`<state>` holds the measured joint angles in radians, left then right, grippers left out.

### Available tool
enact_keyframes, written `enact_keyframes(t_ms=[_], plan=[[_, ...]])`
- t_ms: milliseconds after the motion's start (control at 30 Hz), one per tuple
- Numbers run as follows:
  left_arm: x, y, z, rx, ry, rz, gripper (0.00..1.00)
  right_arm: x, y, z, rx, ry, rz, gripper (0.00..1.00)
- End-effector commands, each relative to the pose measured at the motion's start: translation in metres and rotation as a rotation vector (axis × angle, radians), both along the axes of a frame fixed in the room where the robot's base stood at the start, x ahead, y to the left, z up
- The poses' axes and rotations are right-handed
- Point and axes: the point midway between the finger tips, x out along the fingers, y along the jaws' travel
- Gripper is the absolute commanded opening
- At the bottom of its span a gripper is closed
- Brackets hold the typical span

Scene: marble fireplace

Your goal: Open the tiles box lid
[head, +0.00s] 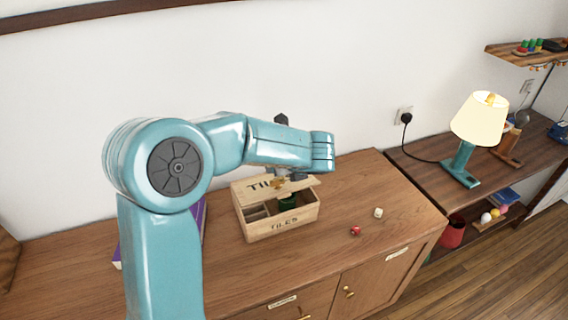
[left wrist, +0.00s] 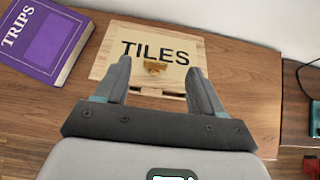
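In the left wrist view the lid (left wrist: 112,66) shows "TILES" and a brass clasp (left wrist: 154,67). My left gripper (left wrist: 158,66) is open, its fingers spread on either side of the clasp with gaps. Whether they touch the lid I cannot tell. In the head view my arm hides part of the lid. My right gripper is not in view.
A purple book (left wrist: 45,40) lies left of the box. A red die (head: 355,231) and a pale die (head: 378,212) lie to its right on the cabinet top (head: 345,185). A lamp (head: 480,118) stands on the lower desk at right. The wall is close behind.

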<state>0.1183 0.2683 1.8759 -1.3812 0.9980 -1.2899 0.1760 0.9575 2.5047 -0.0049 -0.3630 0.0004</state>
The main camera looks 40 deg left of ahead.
Motion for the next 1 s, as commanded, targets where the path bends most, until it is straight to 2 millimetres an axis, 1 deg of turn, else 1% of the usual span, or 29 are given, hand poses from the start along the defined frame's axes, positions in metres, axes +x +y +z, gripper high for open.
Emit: enact_keyframes(t_ms=[233, 367, 467, 800, 900, 1000], plan=[[0.000, -0.001, 0.000, -0.002, 0.001, 0.001, 0.68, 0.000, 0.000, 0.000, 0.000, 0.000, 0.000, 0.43], [-0.003, -0.009, 0.007, -0.001, 0.000, -0.001, 0.68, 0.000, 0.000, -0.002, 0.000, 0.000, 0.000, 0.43], [-0.008, -0.022, 0.021, -0.002, -0.004, -0.003, 0.68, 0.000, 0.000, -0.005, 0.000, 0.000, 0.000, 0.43], [-0.032, -0.081, 0.084, -0.003, -0.004, -0.005, 0.68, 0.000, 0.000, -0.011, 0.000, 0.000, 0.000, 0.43], [-0.038, -0.094, 0.097, -0.003, -0.002, -0.004, 0.68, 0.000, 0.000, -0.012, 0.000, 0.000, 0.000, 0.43], [-0.041, -0.102, 0.107, -0.002, -0.002, -0.002, 0.68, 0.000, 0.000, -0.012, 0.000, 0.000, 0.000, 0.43]])
